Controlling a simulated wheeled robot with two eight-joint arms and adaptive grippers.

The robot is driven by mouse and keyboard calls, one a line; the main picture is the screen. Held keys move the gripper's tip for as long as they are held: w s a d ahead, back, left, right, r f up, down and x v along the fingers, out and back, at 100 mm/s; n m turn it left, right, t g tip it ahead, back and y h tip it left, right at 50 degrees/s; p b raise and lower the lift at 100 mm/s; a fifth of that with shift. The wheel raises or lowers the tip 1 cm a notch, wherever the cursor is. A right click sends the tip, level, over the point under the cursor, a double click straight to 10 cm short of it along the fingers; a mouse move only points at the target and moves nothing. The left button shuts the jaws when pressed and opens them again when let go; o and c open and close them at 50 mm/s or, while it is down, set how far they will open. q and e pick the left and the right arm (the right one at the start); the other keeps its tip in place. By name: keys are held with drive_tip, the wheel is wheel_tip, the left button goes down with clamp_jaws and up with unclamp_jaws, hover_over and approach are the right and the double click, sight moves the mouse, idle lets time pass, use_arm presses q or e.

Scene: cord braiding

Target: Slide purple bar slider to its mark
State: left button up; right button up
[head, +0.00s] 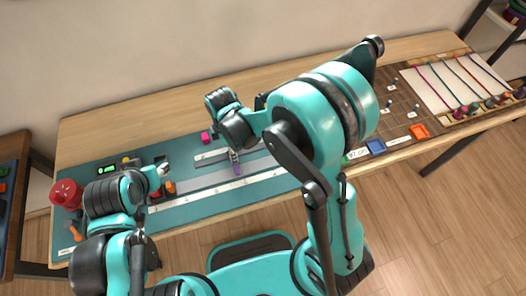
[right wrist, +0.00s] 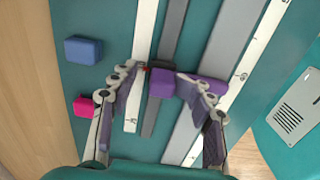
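The purple bar slider (right wrist: 161,83) lies across the grey strips on the teal mat, and a small purple part of it shows in the head view (head: 238,170). My right gripper (right wrist: 156,72) is over it, with one fingertip on each side of the nearer purple block. The right finger covers part of the purple behind it. Whether the fingers press on it is not clear. My left gripper (head: 164,169) is over the left part of the mat, away from the slider; its fingers are too small to judge. I cannot make out which line is the slider's mark.
A blue block (right wrist: 83,50) and a pink block (right wrist: 84,105) stand left of the strips. A white ruled strip (right wrist: 250,62) runs along the right. A red round object (head: 66,193) sits at the mat's left end. A board with coloured cords (head: 460,85) is far right.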

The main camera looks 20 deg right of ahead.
drive_tip(key=shift+r, duration=0.1)
idle(0.4)
wheel_tip(320, 180, up, 7)
drive_tip(key=p, duration=0.5)
drive_tip(key=shift+s, duration=0.1)
idle(0.3)
drive_tip(key=s+d+r+m+t+b, duration=0.1)
drive_tip(key=s+d+r+m+t, duration=0.2)
drive_tip(key=m, duration=0.6)
drive_tip(key=s+d+r+m+t+b, duration=0.1)
drive_tip(key=s+d+r+m+t, duration=0.3)
drive_tip(key=s+d+r+m, duration=0.3)
drive_tip(key=d+r+m, duration=0.2)
drive_tip(key=d, duration=0.2)
drive_tip(key=shift+d, duration=0.4)
